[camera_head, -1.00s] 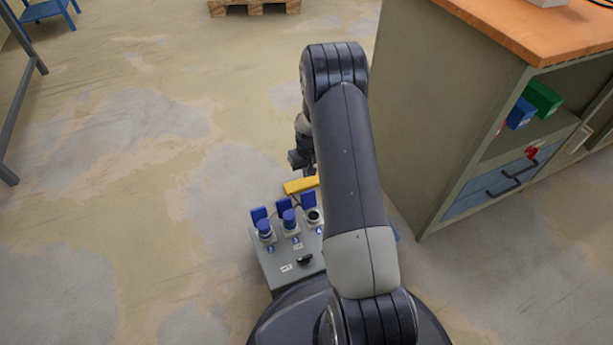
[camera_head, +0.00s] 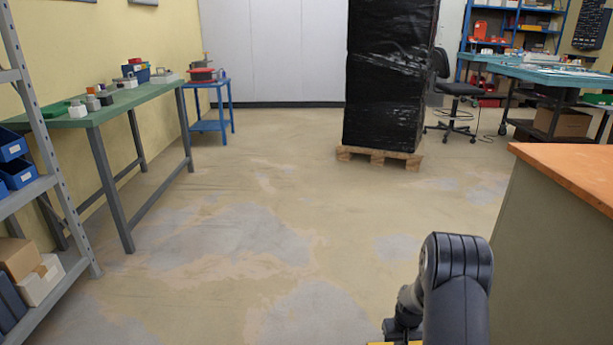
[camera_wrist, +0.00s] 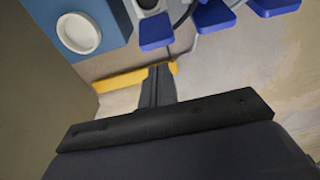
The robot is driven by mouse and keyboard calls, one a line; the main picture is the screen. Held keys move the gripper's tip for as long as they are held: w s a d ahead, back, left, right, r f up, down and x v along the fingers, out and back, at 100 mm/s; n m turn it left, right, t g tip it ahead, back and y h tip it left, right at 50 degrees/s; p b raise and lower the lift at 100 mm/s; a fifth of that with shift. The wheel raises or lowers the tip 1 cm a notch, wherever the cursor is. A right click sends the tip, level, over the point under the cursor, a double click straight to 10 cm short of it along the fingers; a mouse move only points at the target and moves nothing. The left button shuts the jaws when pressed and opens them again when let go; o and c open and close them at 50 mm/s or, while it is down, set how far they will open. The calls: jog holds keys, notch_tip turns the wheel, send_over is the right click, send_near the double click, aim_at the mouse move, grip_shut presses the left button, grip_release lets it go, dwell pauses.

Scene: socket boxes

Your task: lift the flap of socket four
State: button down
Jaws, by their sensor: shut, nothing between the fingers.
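In the wrist view, my gripper (camera_wrist: 158,85) is shut and empty, its narrow fingers pointing toward the top of the picture. Blue flaps show along the top: one flap (camera_wrist: 155,30) is just beyond the fingertips, a second flap (camera_wrist: 212,15) lies to its right, and a third (camera_wrist: 272,7) is at the upper right. A pale round disc (camera_wrist: 78,33) sits on a blue surface at the upper left. I cannot read any socket number, so I cannot tell which flap is socket four's. In the head view, the sockets are out of frame.
A yellow bar (camera_wrist: 120,80) lies beside the fingertips. In the head view, an orange-topped cabinet (camera_head: 575,172) stands at the right, a green workbench (camera_head: 130,98) at the left, and a black-wrapped pallet load (camera_head: 390,80) at the back. The floor between is clear.

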jog(key=f, duration=0.5)
jog(key=shift+s+f, duration=0.15)
jog(key=shift+s, duration=0.4)
jog(key=shift+w, duration=0.1)
